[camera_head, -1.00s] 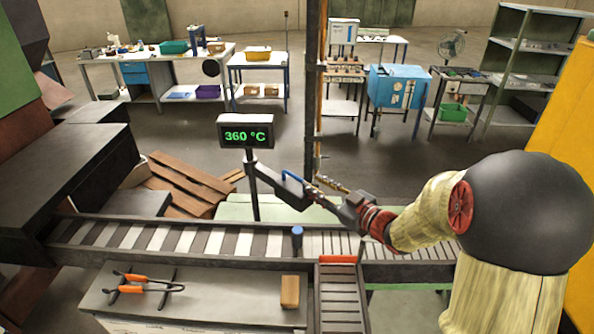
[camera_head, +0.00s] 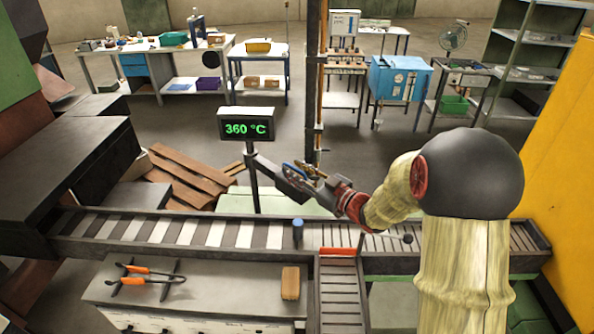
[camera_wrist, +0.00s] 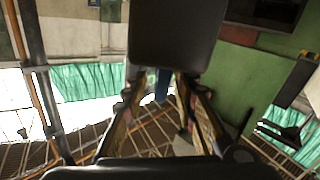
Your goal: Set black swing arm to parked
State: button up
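The black swing arm (camera_head: 271,173) reaches right and toward me from the dark post under the 360 °C display (camera_head: 248,126). A blue handle (camera_head: 291,171) is on it, partly hidden by my gripper. My gripper (camera_head: 304,170) is at the outer part of the swing arm. In the wrist view, the two fingers of my gripper (camera_wrist: 163,92) stand apart on either side of a blue piece (camera_wrist: 163,84), which looks like the handle. Gaps seem to show on both sides, and contact cannot be made out. A black block (camera_wrist: 175,38) is just beyond it.
A tall post (camera_head: 313,90) stands just behind my gripper. A bench with orange-handled tongs (camera_head: 145,277) and a brown block (camera_head: 290,283) is in front.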

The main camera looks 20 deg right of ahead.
jog(key=c, duration=0.3)
jog(key=c, duration=0.4)
grip_shut()
dwell(0.3)
